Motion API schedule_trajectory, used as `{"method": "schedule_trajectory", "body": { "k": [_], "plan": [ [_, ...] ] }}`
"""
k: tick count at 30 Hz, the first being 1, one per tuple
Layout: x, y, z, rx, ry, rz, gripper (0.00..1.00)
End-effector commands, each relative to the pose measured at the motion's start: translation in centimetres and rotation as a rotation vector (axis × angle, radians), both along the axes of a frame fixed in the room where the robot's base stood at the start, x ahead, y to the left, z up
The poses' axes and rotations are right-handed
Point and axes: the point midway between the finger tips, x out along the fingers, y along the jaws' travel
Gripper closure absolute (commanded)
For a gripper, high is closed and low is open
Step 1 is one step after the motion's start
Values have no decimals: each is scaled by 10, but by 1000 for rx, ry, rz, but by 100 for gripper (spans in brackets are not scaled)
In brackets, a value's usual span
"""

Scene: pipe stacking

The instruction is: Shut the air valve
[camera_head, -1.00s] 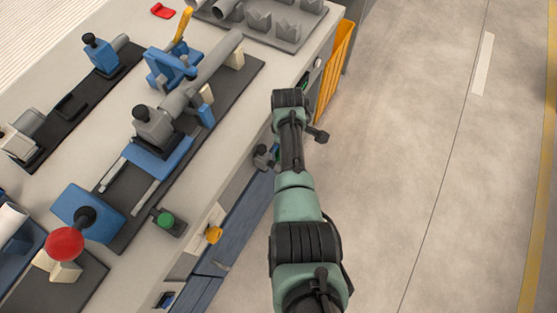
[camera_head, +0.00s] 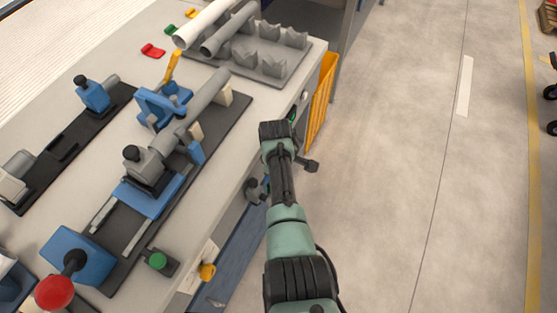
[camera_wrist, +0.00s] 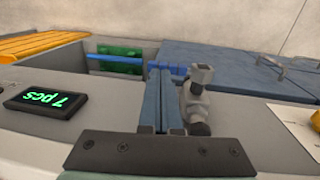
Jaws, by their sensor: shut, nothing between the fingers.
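A grey fitting with a black knob (camera_wrist: 197,105), which looks like the air valve, is on the bench's front side in the wrist view. It also shows as a small dark grey shape in the head view (camera_head: 252,188), partly beside my arm. A blue bar or lever (camera_wrist: 115,61) runs sideways behind my fingers towards the fitting; whether it joins it I cannot tell. My gripper (camera_wrist: 161,72) is shut and empty, its two blue-grey fingers together just left of the fitting. Contact is not clear. In the head view my wrist hides the fingers.
A yellow basket (camera_head: 321,100) hangs at the bench's end. A yellow knob (camera_head: 207,271) is on the front side. The bench top (camera_head: 215,165) carries clamps and pipes.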

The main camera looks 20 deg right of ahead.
Motion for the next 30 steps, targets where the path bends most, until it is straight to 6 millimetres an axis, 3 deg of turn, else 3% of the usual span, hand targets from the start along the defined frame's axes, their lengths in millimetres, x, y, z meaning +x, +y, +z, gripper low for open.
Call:
{"method": "schedule_trajectory", "body": {
  "k": [1,18,24,30],
  "plan": [
    [1,3,14,0,0,2,100],
    [3,10,112,-1,-2,0,100],
    [3,10,126,1,1,1,100],
    [3,10,128,1,1,1,100]
  ]
}}
